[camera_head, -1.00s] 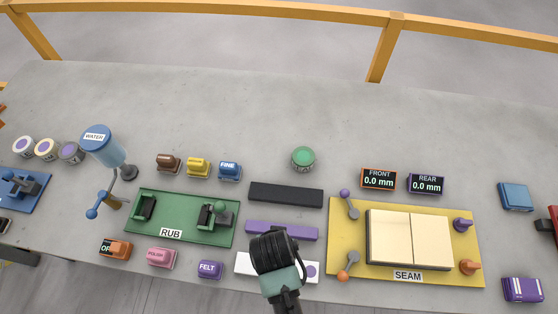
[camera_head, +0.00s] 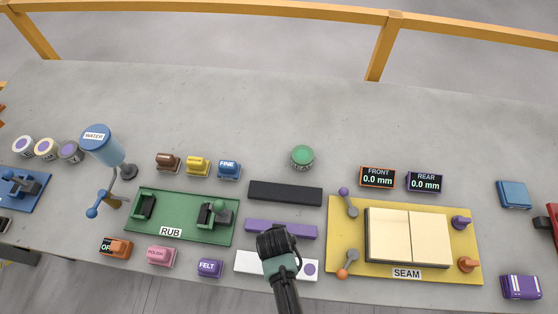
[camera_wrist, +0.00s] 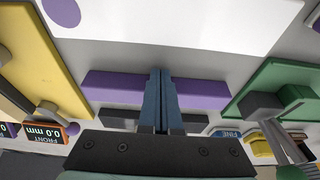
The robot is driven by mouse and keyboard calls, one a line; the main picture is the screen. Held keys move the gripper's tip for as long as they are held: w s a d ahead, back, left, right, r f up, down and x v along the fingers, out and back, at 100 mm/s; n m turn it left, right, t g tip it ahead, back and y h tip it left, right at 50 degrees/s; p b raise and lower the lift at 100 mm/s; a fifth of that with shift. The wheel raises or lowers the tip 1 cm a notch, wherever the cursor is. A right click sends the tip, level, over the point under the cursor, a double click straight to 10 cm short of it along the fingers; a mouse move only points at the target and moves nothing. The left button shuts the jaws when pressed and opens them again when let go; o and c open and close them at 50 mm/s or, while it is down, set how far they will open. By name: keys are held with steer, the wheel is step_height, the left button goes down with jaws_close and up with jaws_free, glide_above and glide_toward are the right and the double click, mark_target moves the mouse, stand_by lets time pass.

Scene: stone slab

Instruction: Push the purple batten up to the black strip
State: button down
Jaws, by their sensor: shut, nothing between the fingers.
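The purple batten (camera_head: 262,226) lies on the slab, roughly parallel to the black strip (camera_head: 285,193) and on its near side. A bare gap of slab separates them. My gripper (camera_head: 277,236) is over the near side of the batten, and its fingertips are hidden from the head view. In the wrist view my shut, empty fingers (camera_wrist: 160,74) cross in front of the middle of the batten (camera_wrist: 112,85), with the tips at its near long edge. I cannot tell whether they touch it. The black strip (camera_wrist: 118,114) shows partly behind the fingers.
A white board (camera_head: 248,262) with a purple dot lies nearer than the batten. The green RUB plate (camera_head: 180,206) is to the left, the yellow SEAM plate (camera_head: 345,228) to the right. A green round knob (camera_head: 302,157) stands beyond the strip. The slab farther back is clear.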

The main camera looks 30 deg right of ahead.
mark_target(282, 215)
steer(key=w+d+b, duration=0.2)
steer(key=w, duration=0.1)
steer(key=w+d+b, duration=0.1)
steer(key=w, duration=0.1)
steer(key=shift+w+d+f, duration=0.1)
steer(key=shift+w+d, duration=0.15)
steer(key=shift+d, duration=0.1)
steer(key=shift+w+d, duration=0.1)
steer(key=shift+w, duration=0.05)
steer(key=shift+r, duration=0.2)
